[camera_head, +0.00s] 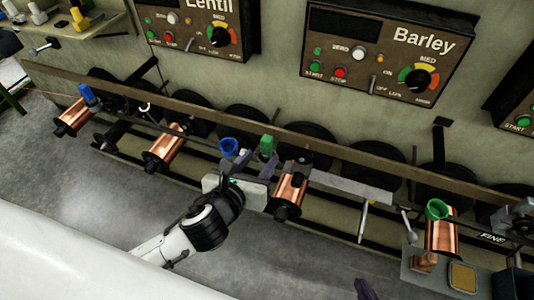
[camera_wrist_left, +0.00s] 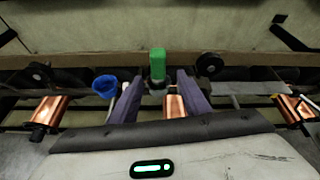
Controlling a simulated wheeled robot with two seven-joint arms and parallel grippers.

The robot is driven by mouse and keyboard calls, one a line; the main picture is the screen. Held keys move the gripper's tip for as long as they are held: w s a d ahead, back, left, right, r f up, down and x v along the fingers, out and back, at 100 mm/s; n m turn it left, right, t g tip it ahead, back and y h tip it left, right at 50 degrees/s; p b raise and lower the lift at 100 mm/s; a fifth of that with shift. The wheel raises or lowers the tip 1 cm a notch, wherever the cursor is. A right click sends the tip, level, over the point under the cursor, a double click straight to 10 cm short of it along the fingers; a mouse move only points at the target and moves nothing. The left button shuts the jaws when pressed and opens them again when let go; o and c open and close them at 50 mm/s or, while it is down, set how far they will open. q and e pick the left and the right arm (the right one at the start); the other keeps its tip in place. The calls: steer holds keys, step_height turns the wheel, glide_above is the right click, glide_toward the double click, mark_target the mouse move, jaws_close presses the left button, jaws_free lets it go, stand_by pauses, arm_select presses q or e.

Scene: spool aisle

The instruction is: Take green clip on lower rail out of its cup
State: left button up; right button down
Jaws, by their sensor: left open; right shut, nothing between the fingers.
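The green clip (camera_head: 267,145) stands upright on the rail beyond my left gripper. It also shows in the left wrist view (camera_wrist_left: 158,64), at top centre, above and beyond the gap between the fingers. A small dark holder seems to be at its foot, partly hidden, so I cannot tell how deep it sits. My left gripper (camera_head: 250,163) is open, with a purple finger on either side of the clip's line in the left wrist view (camera_wrist_left: 158,82). Nothing is between the fingers. One fingertip of my right gripper (camera_head: 363,289) shows at the bottom edge of the head view.
A blue cup (camera_head: 229,147) sits just left of the clip, close to my left finger. Copper spools (camera_head: 289,190) hang along the rails. A green cup (camera_head: 437,209) is at the right spool. Control panels labelled Lentil and Barley (camera_head: 385,50) are on the wall behind.

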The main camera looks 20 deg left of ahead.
arm_select(q)
steer(key=shift+w+a+r+m, duration=0.1)
steer(key=shift+w+r+m, duration=0.2)
steer(key=shift+m, duration=0.3)
steer(key=b+x, duration=0.1)
steer(key=x, duration=0.3)
steer(key=shift+w, duration=0.25)
steer(key=b+x, duration=0.1)
steer(key=x, duration=0.3)
steer(key=shift+w+f+b, duration=0.25)
steer(key=shift+f+b, duration=0.1)
steer(key=shift+f, duration=0.1)
steer(key=shift+w+f, duration=0.15)
steer(key=shift+w, duration=0.35)
jaws_close()
step_height(320, 180, up, 10)
steer(key=p, duration=0.4)
glide_above(265, 149)
steer(key=w, duration=0.5)
